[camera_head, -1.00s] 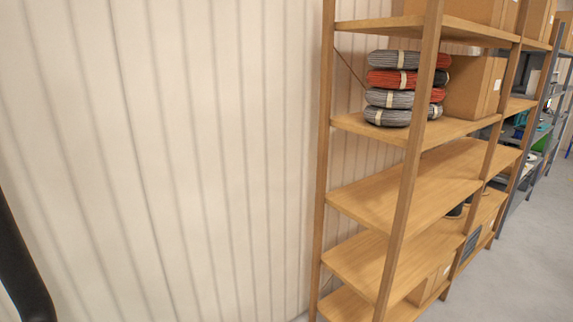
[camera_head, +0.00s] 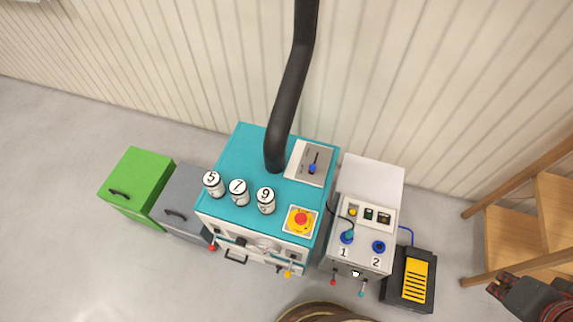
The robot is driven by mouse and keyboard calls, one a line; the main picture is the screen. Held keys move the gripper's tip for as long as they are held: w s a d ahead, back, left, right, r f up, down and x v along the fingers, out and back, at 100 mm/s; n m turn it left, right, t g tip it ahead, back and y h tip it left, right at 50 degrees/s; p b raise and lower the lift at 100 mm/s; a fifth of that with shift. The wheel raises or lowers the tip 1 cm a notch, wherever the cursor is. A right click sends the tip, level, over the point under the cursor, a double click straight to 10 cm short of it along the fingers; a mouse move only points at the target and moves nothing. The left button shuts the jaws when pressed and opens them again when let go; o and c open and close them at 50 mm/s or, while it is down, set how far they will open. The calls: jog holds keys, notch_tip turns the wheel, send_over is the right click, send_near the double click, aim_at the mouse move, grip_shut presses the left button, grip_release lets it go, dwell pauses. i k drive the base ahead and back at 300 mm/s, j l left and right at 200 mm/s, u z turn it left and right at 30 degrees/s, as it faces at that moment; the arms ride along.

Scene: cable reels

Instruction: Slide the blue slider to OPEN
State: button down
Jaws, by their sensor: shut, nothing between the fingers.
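The blue slider (camera_head: 312,169) is a small knob on a dark slot in a grey plate (camera_head: 300,171). The plate lies on the top right of a teal cabinet (camera_head: 245,150). The knob sits toward the near, lower end of the slot as seen. The plate's lettering is too small to read. My gripper (camera_head: 492,285) is at the lower right edge, dark with reddish parts, shut and empty. It is far to the right of the slider, beyond a grey box and a pedal.
A black pipe (camera_head: 290,90) rises from the teal cabinet beside the plate. White cylinders numbered 5, 7, 9 and a red button (camera_head: 301,219) stand nearby. A grey control box (camera_head: 365,240), yellow pedal (camera_head: 415,281) and wooden shelf (camera_head: 510,225) are right.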

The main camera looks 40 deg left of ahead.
aim_at(313, 167)
jog(key=u, duration=1.65)
